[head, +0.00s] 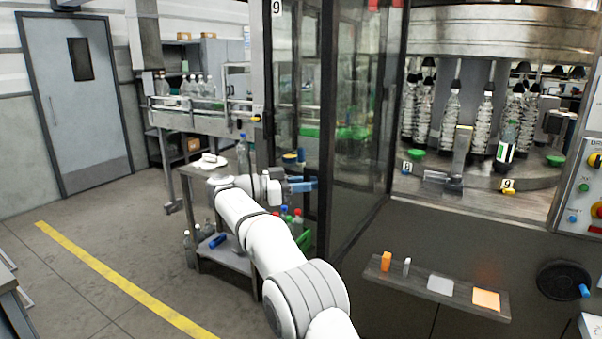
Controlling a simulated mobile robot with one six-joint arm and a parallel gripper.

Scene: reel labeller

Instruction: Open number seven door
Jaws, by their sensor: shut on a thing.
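The machine's glass door (358,120) has a dark frame and stands swung out at an angle towards me. To its right the machine's inside lies open. I cannot read a seven on the door; a tag on the post to its left (277,7) looks like a 9. My gripper (304,184) has blue fingers and reaches the door's left edge from the left. It is shut on the door's handle there, which is mostly hidden by the fingers and frame.
Bottles (452,118) stand on the carousel inside. A dark shelf (462,295) with small blocks juts out below the opening. A small table (197,180) stands left of my gripper. A control panel (582,185) is at the right. The floor at left is clear.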

